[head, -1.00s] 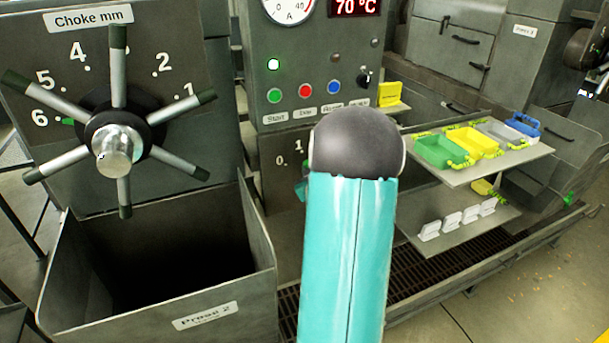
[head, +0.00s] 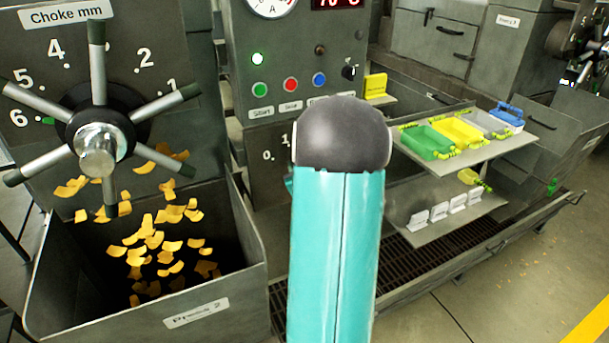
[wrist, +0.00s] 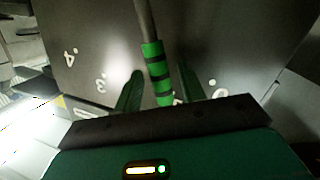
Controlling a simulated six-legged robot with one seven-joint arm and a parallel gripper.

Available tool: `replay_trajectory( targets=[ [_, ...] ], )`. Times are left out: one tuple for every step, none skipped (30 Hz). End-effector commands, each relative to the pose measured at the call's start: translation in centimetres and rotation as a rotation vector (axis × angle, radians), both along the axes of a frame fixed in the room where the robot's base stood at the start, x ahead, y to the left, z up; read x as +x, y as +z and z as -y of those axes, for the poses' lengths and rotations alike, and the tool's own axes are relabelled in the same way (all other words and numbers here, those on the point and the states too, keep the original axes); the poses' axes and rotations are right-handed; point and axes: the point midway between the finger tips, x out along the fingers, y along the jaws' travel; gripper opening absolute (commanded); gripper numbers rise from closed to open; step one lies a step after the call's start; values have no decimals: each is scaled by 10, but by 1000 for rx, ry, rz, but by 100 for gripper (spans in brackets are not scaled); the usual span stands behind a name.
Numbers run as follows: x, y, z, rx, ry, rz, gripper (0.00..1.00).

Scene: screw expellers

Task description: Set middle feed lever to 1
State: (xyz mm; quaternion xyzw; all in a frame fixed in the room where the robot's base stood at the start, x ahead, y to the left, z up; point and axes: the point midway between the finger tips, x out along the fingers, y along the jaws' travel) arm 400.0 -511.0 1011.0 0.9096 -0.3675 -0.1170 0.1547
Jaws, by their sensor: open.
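In the wrist view, the feed lever (wrist: 156,62) is a grey rod with a green, black-banded grip. It stands in front of a dark panel with white digits, among them 4 and 3; other marks are partly hidden or blurred. My gripper (wrist: 160,72) is open, with one green finger on each side of the lever's grip; I cannot tell whether either touches it. In the head view, the feed scale panel (head: 270,173) shows 0 and 1 at its left. My teal arm hides the rest of it, the lever and most of the gripper.
At left, the choke wheel (head: 97,137) has long spokes above the Press 2 bin (head: 150,315), which holds orange flakes (head: 160,240). A control panel (head: 290,55) with coloured buttons stands behind. At right, a shelf (head: 510,148) carries coloured trays; small white tags stand below.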

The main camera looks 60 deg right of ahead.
Motion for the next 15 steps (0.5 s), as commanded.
replay_trajectory(
  targets=[
    [-5,1,-5,0,0,0,40],
    [-9,1,-9,1,0,-1,40],
    [-14,3,-15,0,-1,0,40],
    [-19,3,-19,1,0,-1,40],
    [-23,4,-24,-1,0,-1,40],
    [-30,5,-30,0,1,-1,40],
    [-34,5,-35,0,0,-1,40],
    [-39,6,-40,-1,0,-2,40],
    [-46,7,-46,-1,0,0,40],
    [-50,8,-51,0,0,0,40],
    [-55,8,-56,0,-1,0,40],
    [-61,9,-62,-1,0,-1,40],
    [-65,10,-66,-1,0,-1,40],
    [-69,11,-70,-1,0,0,40],
    [-74,11,-74,0,-1,0,40]
  ],
)
